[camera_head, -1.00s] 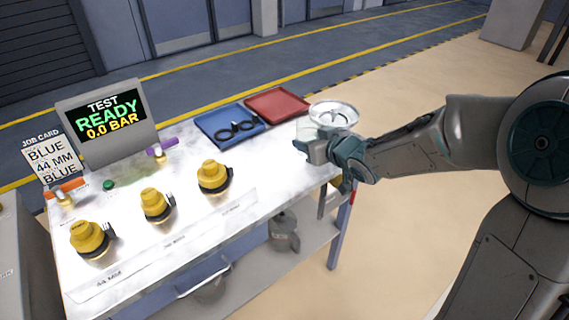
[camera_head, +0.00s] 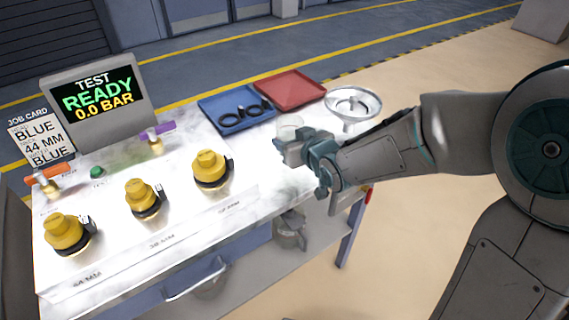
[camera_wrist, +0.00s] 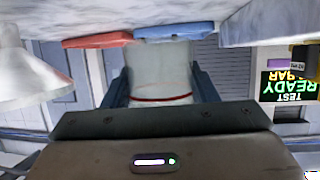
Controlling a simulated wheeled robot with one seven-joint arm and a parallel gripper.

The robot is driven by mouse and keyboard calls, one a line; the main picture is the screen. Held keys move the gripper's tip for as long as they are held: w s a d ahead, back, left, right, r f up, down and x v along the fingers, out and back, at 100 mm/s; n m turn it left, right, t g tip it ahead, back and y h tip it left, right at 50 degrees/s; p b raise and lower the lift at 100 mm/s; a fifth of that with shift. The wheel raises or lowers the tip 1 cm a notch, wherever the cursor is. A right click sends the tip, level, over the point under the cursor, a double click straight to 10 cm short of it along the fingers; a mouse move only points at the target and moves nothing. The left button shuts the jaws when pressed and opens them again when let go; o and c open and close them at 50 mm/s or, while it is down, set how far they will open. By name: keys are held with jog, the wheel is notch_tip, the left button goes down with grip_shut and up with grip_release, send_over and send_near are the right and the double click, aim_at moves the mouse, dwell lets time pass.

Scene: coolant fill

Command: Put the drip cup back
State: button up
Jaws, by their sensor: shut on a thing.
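The drip cup (camera_head: 289,126) is a clear, pale cup just beyond my gripper (camera_head: 284,147) in the head view, partly hidden by it. In the wrist view, which looks upside down, the cup (camera_wrist: 160,72) stands between the two fingers of my gripper (camera_wrist: 161,90) and shows a red line around it. My gripper is shut on the cup, over the right part of the bench. I cannot tell whether the cup touches the bench top.
A metal funnel (camera_head: 353,104) stands at the bench's right end, close to my gripper. A blue tray (camera_head: 212,119) with black rings and a red tray (camera_head: 290,90) lie behind. Several yellow caps (camera_head: 209,168) line the front. Bare bench top (camera_head: 190,142) lies left of the gripper.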

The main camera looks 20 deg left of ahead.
aim_at(284, 170)
jog(key=shift+s+a+f, duration=0.65)
jog(key=shift+a, duration=0.1)
jog(key=shift+f+b, duration=0.55)
jog(key=shift+f, duration=1.35)
jog(key=shift+f, duration=0.1)
jog(key=shift+f+b, duration=0.15)
jog(key=shift+b, duration=0.15)
jog(key=o, duration=1)
jog(key=shift+o, duration=0.2)
jog(key=shift+r, duration=0.2)
